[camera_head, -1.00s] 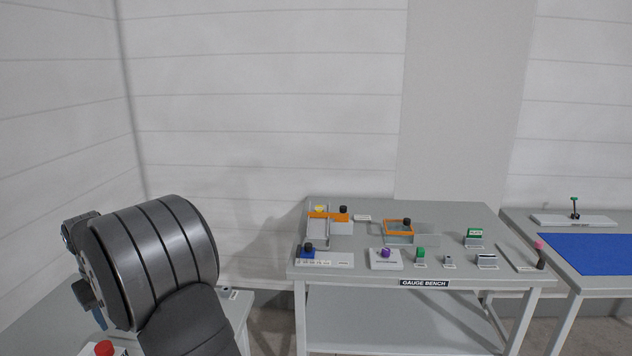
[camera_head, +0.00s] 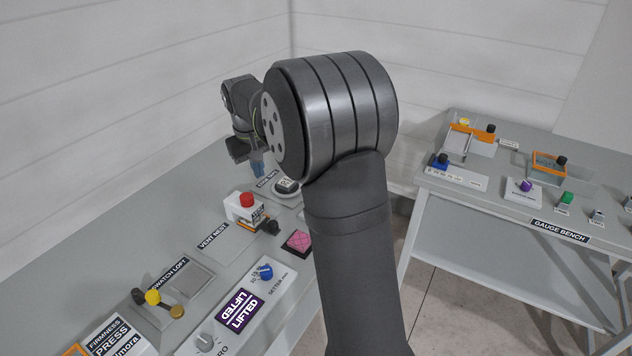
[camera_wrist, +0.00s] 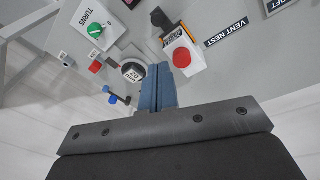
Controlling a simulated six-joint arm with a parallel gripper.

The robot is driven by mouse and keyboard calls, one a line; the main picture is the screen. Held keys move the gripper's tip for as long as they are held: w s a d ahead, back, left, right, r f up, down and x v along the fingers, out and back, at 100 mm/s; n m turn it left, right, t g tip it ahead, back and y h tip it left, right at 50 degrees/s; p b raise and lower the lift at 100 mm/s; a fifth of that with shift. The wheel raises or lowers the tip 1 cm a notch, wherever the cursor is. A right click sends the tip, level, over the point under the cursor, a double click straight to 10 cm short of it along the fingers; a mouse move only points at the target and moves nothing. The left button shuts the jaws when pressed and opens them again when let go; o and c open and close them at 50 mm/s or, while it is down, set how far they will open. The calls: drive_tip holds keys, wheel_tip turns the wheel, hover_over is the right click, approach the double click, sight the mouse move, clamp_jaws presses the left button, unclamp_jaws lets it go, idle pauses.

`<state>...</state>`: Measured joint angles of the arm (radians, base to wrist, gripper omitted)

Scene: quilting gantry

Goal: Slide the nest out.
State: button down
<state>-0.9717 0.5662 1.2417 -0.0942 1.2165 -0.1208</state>
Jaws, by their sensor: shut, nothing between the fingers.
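The "VENT NEST" label (camera_head: 213,235) lies on the left bench beside a white box with a red button (camera_head: 246,200). A black knob (camera_head: 271,227) sticks out at the box's near side. In the wrist view the label (camera_wrist: 226,33), the red-topped box (camera_wrist: 184,62) and a black knob (camera_wrist: 160,18) show beyond the fingers. I cannot tell clearly which part is the sliding nest. My gripper (camera_wrist: 157,70) has its blue fingers together and empty, apart from the box. It also shows in the head view (camera_head: 257,166), behind the box, partly hidden by my arm.
A round dial device (camera_head: 287,188) stands near my gripper. A pink pad (camera_head: 298,242) lies in front of the box. The gauge bench (camera_head: 440,215) stands right, across a floor gap.

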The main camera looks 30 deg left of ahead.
drive_tip(key=w+f+m, duration=0.3)
drive_tip(key=f, duration=0.4)
drive_tip(key=w+f+m+t, duration=0.1)
drive_tip(key=w+f+m, duration=0.2)
drive_tip(key=f, duration=0.4)
drive_tip(key=w+a+f+m+t, duration=0.1)
drive_tip(key=w+f+m, duration=0.2)
drive_tip(key=f, duration=0.4)
drive_tip(key=shift+w+f+m, duration=0.1)
drive_tip(key=shift+m, duration=0.5)
drive_tip(key=s, duration=0.2)
drive_tip(key=shift+s+d+r, duration=0.2)
drive_tip(key=shift+s, duration=0.2)
drive_tip(key=shift+s+d, duration=0.2)
drive_tip(key=shift+s, duration=0.45)
drive_tip(key=shift+s, duration=0.1)
drive_tip(key=s, duration=1.2)
drive_tip(key=shift+s, duration=0.3)
drive_tip(key=shift+s+f, duration=0.15)
drive_tip(key=shift+s, duration=0.2)
